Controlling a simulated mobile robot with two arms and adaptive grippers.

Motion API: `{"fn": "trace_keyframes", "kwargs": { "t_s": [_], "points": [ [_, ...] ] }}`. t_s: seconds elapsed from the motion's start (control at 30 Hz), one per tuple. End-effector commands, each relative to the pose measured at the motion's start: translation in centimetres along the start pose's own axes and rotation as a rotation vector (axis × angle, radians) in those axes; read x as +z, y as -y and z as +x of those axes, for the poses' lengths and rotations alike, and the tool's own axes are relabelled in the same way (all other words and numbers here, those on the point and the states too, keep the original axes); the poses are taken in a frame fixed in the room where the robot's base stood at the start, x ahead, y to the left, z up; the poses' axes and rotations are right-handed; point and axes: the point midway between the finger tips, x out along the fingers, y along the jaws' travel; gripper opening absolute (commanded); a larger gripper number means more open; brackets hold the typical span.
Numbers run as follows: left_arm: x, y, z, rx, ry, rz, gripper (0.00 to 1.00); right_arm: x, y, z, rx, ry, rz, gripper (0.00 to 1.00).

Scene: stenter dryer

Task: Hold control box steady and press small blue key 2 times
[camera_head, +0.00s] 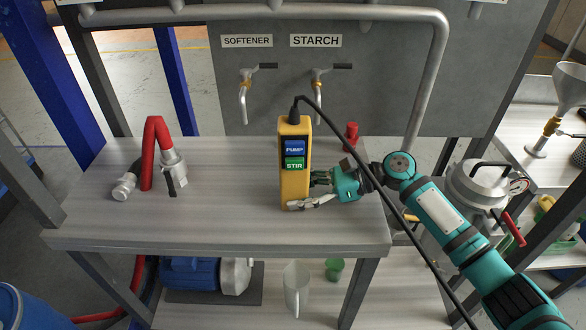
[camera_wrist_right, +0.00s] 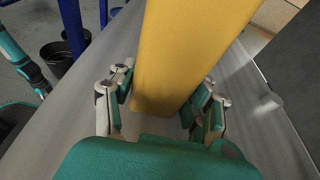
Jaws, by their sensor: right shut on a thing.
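The yellow control box (camera_head: 286,186) stands upright on the grey table, with a black cable leaving its top. Its front has a small blue key marked PUMP (camera_head: 295,148) above a green key marked STIR (camera_head: 295,164). My right gripper (camera_head: 309,191) is shut on the lower part of the box from the right side. In the right wrist view the yellow box (camera_wrist_right: 180,55) stands between the two fingers of the gripper (camera_wrist_right: 165,97); the keys are not visible there. My left gripper is not in view.
A red hose with a metal fitting (camera_head: 174,165) lies on the table's left. A small red object (camera_head: 351,133) stands behind the box. Two taps (camera_head: 244,95) hang from the panel under SOFTENER and STARCH labels. The tabletop's front left is clear.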

Motion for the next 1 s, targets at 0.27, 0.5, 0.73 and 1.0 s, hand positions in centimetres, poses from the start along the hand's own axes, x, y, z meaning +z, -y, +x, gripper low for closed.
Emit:
{"fn": "trace_keyframes", "kwargs": {
  "t_s": [0.27, 0.5, 0.73, 1.0],
  "points": [
    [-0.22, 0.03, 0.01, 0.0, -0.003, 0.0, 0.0, -0.02, 0.01, -0.03, 0.0, 0.0, 0.001, 0.31],
    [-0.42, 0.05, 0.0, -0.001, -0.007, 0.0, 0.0, -0.02, 0.01, -0.04, 0.0, 0.0, 0.001, 0.31],
    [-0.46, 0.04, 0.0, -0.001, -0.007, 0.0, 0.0, -0.03, 0.01, -0.04, 0.0, -0.001, 0.001, 0.31],
    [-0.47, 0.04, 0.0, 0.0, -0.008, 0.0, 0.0, -0.03, 0.01, -0.04, 0.0, -0.001, 0.001, 0.31]
  ]
}}
